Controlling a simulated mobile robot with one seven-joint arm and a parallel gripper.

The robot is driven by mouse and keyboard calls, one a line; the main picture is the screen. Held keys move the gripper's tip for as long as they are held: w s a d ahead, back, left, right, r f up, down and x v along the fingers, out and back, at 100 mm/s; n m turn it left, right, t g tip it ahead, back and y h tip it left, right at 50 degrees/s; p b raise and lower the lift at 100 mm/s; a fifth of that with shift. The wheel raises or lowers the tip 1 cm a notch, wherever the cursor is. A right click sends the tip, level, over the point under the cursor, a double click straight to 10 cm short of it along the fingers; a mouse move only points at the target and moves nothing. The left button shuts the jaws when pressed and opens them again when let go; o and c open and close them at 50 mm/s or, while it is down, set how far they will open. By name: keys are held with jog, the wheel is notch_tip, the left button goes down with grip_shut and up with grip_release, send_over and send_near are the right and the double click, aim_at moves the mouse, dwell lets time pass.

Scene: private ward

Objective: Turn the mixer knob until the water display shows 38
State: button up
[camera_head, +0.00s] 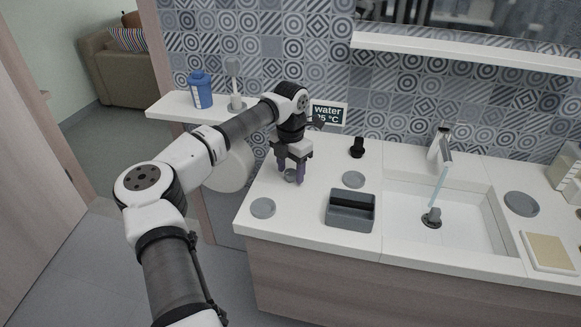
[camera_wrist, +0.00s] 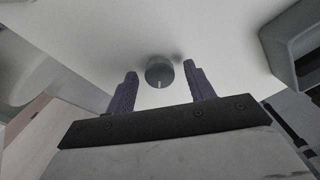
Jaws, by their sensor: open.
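The mixer knob (camera_wrist: 159,72) is a small dark grey round knob with a white mark, which points toward the bottom of the wrist view. In the head view the knob (camera_head: 290,175) is on the white counter left of the sink. My gripper (camera_wrist: 160,78) is open, with one purple finger on each side of the knob and a gap on both sides. In the head view my gripper (camera_head: 291,172) points down at the knob. The water display (camera_head: 328,113) is on the tiled wall behind. My arm partly hides its number; it ends in 5 °C.
A dark grey open box (camera_head: 350,224) sits right of my gripper, with grey discs (camera_head: 263,208) and a black item (camera_head: 357,147) nearby. Water runs from the faucet (camera_head: 440,146) into the sink (camera_head: 470,222). A shelf (camera_head: 170,106) holds a blue container (camera_head: 201,90).

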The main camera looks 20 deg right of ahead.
jog(key=shift+f, duration=0.2)
jog(key=c, duration=1)
jog(key=shift+o, duration=0.2)
jog(key=m+b, duration=0.1)
jog(key=m, duration=0.5)
jog(key=shift+m, duration=0.4)
jog(key=m, duration=0.5)
jog(key=shift+m, duration=0.4)
